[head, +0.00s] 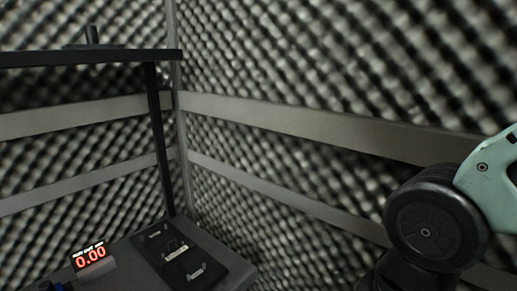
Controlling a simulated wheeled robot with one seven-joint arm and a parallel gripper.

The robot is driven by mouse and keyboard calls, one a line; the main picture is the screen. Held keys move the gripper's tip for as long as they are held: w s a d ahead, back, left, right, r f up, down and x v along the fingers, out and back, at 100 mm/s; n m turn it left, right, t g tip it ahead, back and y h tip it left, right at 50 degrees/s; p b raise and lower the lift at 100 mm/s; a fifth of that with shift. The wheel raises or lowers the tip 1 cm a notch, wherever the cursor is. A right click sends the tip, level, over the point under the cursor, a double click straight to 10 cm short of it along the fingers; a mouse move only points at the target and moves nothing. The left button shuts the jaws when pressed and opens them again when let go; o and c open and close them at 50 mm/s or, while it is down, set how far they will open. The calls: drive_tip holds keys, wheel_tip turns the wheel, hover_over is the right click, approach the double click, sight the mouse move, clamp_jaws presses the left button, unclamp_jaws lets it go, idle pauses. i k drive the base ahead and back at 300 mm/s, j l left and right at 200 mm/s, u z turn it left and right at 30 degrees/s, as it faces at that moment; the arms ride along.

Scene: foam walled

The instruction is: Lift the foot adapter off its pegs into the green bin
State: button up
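I cannot make out a foot adapter for certain in the head view. A dark plate with a short upright post (92,37) sits on the raised black shelf (130,57) at the upper left. A black panel (208,250) with several small light handles or brackets lies on the grey table at the lower left. I cannot tell whether either of these is the adapter or its pegs. No green bin is in view. My gripper is out of view; only part of my own arm shows at the right.
A display (90,256) reading 0.00 in red stands on the grey table (135,268). A small dark blue object (58,286) is cut off at the bottom edge. A black post (160,140) holds up the shelf. Foam-covered walls with grey rails (300,122) close off the back.

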sight(173, 251)
drive_tip(key=i+j+u, duration=0.15)
drive_tip(key=u, duration=1.25)
drive_tip(key=i+l+u, duration=0.2)
drive_tip(key=i, duration=0.15)
